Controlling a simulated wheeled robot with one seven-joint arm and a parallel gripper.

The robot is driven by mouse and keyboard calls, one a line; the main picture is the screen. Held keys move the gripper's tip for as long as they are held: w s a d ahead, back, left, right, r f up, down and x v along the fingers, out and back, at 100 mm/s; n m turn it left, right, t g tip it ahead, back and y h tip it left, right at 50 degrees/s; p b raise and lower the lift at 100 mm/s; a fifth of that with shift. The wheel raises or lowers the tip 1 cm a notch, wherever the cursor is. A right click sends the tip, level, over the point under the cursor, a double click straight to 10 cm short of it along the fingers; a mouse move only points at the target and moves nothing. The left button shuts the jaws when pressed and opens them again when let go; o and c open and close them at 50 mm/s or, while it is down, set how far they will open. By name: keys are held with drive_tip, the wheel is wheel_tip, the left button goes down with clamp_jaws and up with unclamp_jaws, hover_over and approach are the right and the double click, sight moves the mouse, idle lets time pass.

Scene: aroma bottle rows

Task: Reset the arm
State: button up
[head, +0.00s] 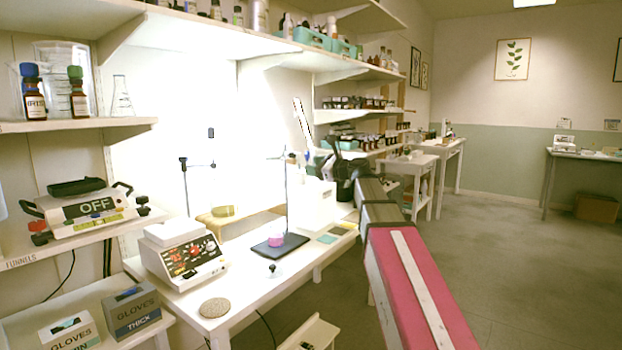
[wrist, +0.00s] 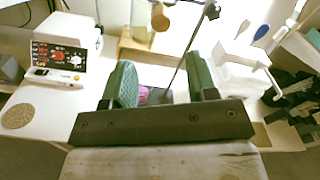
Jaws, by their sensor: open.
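My gripper (wrist: 162,82) shows in the wrist view with its two green-padded fingers wide apart and nothing held between them. In the head view my arm reaches from the lower right toward the bench, and its dark end is beside the white device, partly hard to make out. Below and beyond the fingers in the wrist view is a pink item (wrist: 143,95), partly hidden by the left finger. In the head view the pink item (head: 275,240) sits on the black base of a rod stand (head: 282,246) on the white bench.
The bench (head: 245,275) holds a device with a red display (head: 182,256), a round cork mat (head: 214,307) and a white device (head: 315,205). Shelves with bottles (head: 350,102) stand behind. Glove boxes (head: 137,311) are at the lower left. Open floor (head: 500,260) lies to the right.

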drive_tip(key=s+d+f+n+g+h, duration=0.2)
drive_tip(key=s+f+n, duration=0.1)
drive_tip(key=f, duration=0.8)
drive_tip(key=s+d+f+n+g+h, duration=0.1)
drive_tip(key=s+f+n+g+h, duration=0.2)
drive_tip(key=f, duration=0.9)
drive_tip(key=s+d+f+n+h, duration=0.2)
drive_tip(key=s+f+n, duration=0.15)
drive_tip(key=f, duration=0.75)
drive_tip(key=s+d+f+n+g+h, duration=0.3)
drive_tip(key=s+d+f+n, duration=0.1)
drive_tip(key=s+f, duration=0.4)
drive_tip(key=s+d+f+n+g+h, duration=0.3)
drive_tip(key=s+d+f+n+h, duration=0.1)
drive_tip(key=s+f+n, duration=0.3)
wheel_tip(320, 180, down, 5)
drive_tip(key=shift+s+d+r, duration=0.1)
drive_tip(key=shift+s+d, duration=0.6)
drive_tip(key=shift+s, duration=0.55)
